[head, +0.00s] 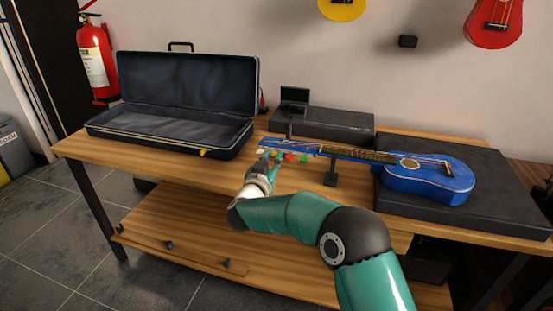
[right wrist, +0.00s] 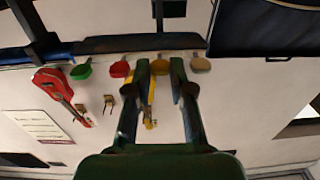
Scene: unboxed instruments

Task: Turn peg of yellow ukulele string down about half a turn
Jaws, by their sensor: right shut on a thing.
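The blue ukulele (head: 436,178) lies with its body on a black case at the right and its neck on a small black stand. Its headstock points left, with coloured pegs along the near edge. My right gripper (head: 270,159) reaches up to these pegs. In the right wrist view, my right gripper (right wrist: 160,75) has its fingers around the yellowish peg (right wrist: 160,67), shut on it. The red peg (right wrist: 119,69) and green peg (right wrist: 81,70) are to its left, and a cream peg (right wrist: 201,64) is to its right. My left gripper is not in view.
An open empty dark case (head: 172,133) stands at the left of the wooden workbench (head: 95,150). A flat black box (head: 340,122) with a small device (head: 294,96) is behind the headstock. Red and yellow ukuleles hang on the wall. The bench's left front is clear.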

